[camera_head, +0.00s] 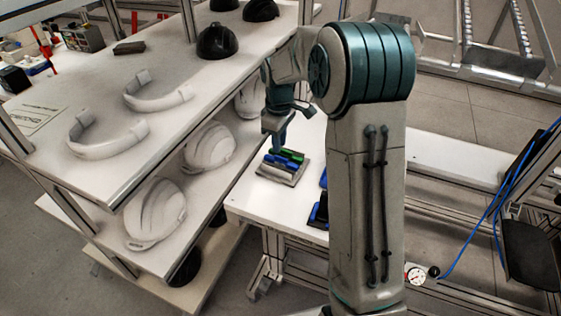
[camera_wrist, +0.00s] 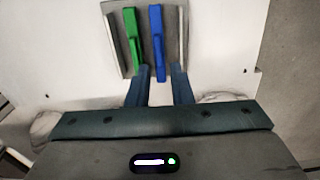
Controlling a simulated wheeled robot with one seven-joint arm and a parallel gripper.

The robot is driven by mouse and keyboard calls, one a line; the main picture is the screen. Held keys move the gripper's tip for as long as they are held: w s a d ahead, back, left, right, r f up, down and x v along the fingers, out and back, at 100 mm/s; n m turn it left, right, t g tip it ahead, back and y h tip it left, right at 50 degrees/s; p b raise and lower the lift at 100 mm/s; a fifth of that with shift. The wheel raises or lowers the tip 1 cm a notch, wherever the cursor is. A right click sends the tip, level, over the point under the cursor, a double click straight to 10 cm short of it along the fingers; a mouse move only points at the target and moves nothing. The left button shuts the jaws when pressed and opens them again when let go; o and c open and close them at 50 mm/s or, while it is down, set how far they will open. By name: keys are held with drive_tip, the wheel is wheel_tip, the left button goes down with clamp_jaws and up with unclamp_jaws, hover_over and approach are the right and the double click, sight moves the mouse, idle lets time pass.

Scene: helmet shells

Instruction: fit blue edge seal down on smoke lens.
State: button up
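The blue edge seal appears as a long blue strip (camera_wrist: 157,30) beside a green strip (camera_wrist: 133,40) on a grey plate with pale side rails (camera_wrist: 118,45). In the head view, the same plate (camera_head: 283,177) lies on the white table below my gripper (camera_head: 275,143). In the wrist view, my gripper (camera_wrist: 161,72) has one finger on each side of the blue strip's near end, with a visible gap at least on the right. I cannot tell which piece is the smoke lens; the grey plate may be it or a holder.
Dark pieces with blue parts (camera_head: 318,212) lie on the white table (camera_head: 262,203), partly hidden by my arm. A shelf unit (camera_head: 110,80) at left holds white helmet shells (camera_head: 157,213), pale curved bands (camera_head: 108,133) and black shells (camera_head: 217,42). The table's front left is clear.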

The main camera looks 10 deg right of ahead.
sight(281, 157)
drive_tip(key=shift+d+f+p, duration=0.2)
drive_tip(key=shift+f+p, duration=0.1)
drive_tip(key=shift+f, duration=2.7)
clamp_jaws()
